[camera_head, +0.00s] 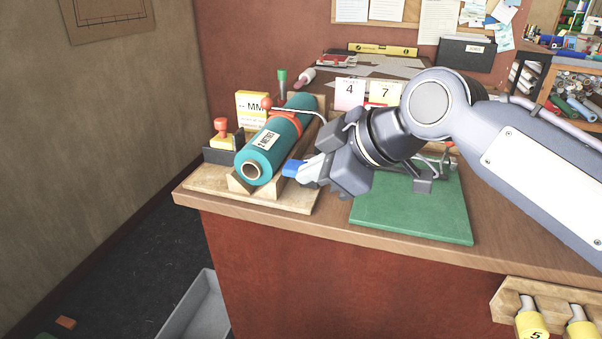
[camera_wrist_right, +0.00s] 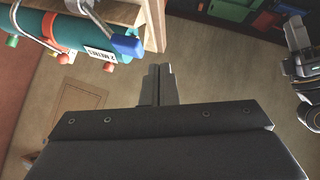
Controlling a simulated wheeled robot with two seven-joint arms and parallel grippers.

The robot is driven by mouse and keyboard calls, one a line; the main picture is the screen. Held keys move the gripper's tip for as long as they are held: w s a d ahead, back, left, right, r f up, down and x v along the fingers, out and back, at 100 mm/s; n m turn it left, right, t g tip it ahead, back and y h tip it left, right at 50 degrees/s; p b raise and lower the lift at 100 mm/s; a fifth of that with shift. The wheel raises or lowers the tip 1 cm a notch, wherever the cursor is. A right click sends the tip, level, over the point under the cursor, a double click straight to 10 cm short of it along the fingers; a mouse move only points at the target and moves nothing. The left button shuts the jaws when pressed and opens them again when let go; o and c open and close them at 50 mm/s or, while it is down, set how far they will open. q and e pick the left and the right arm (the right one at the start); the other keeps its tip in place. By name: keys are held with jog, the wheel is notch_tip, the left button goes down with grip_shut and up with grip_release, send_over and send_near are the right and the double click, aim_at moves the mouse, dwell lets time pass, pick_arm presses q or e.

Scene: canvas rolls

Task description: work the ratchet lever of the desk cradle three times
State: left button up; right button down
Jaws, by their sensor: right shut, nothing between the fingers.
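The desk cradle (camera_head: 272,199) is a wooden stand at the desk's left front corner. It holds a teal roll (camera_head: 258,162) labelled "2 METRES", with an orange-red strap (camera_head: 287,122) around it. The ratchet lever's blue grip (camera_head: 293,168) shows at the cradle's right side. In the right wrist view the lever's blue grip (camera_wrist_right: 127,45) hangs on a grey metal arm beside the roll. My right gripper (camera_head: 306,180) is shut and empty, close to the grip in the head view. In the wrist view its fingers (camera_wrist_right: 159,72) are apart from the grip.
A green mat (camera_head: 420,215) lies right of the cradle, partly under my right arm. A grey bin (camera_head: 200,310) stands on the floor before the desk.

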jog(key=v, duration=0.6)
dwell(0.6)
jog(key=w+d+r+m+g+p, duration=0.1)
jog(key=w+r+p, duration=0.5)
jog(key=p, duration=1)
jog(key=shift+w+d+r+m+g+y+p, duration=0.2)
jog(key=shift+w+d+m+g+y+p, duration=0.15)
jog(key=shift+w+d+g, duration=0.5)
jog(key=shift+s+a, duration=0.15)
jog(key=shift+a, duration=0.1)
